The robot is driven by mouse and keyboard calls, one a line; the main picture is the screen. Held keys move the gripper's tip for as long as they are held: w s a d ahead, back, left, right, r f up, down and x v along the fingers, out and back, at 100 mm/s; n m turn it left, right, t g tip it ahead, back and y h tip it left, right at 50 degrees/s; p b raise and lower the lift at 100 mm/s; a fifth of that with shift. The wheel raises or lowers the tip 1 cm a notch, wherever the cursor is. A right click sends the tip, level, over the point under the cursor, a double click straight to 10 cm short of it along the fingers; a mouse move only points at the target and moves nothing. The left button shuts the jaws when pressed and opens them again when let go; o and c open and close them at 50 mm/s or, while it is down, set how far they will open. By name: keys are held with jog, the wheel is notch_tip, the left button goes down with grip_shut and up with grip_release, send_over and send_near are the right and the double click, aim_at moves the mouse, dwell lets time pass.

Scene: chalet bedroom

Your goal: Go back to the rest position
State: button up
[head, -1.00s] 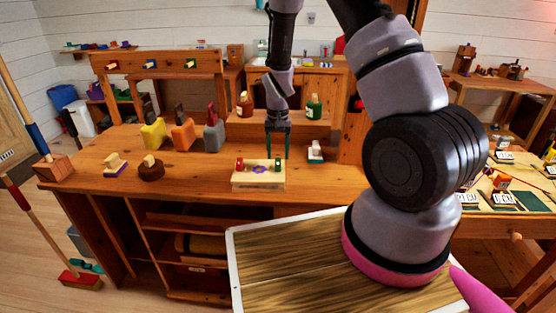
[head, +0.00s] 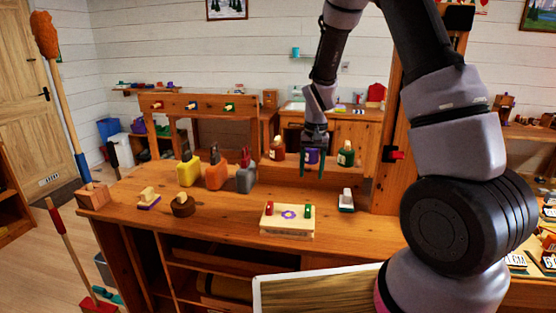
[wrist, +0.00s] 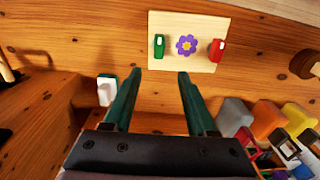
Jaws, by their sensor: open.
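My gripper (head: 313,165) hangs above the wooden workbench (head: 240,215) with its two green fingers pointing down. It is open, and the wrist view shows nothing between the fingers (wrist: 158,75). A pale wooden board (head: 287,231) lies on the bench below and in front of it, apart from the fingers. The board carries a red piece (head: 268,210), a purple flower (head: 288,214) and a green piece (head: 307,211). The board also shows at the top of the wrist view (wrist: 188,65).
A white-topped brush (head: 346,199) stands right of the board. Yellow (head: 187,171), orange (head: 215,174) and grey (head: 246,177) containers stand on the left. Bottles (head: 346,156) stand behind my gripper. A tall post (head: 395,110) rises on the right. Bare bench lies between board and containers.

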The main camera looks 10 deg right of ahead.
jog(key=s+d+r+t+y, duration=0.1)
jog(key=s+r, duration=0.2)
jog(key=r, duration=0.6)
jog(key=s+d+r+t+y, duration=0.15)
jog(key=s+r, duration=0.25)
jog(key=r, duration=0.6)
jog(key=s+d+r+t, duration=0.1)
jog(key=s+r+t, duration=0.1)
jog(key=s+r, duration=0.3)
jog(key=s+d+r+m+t, duration=0.1)
jog(key=s+r, duration=0.4)
jog(key=s, duration=0.5)
jog(key=shift+d+r+t+h, duration=0.35)
jog(key=shift+t, duration=0.3)
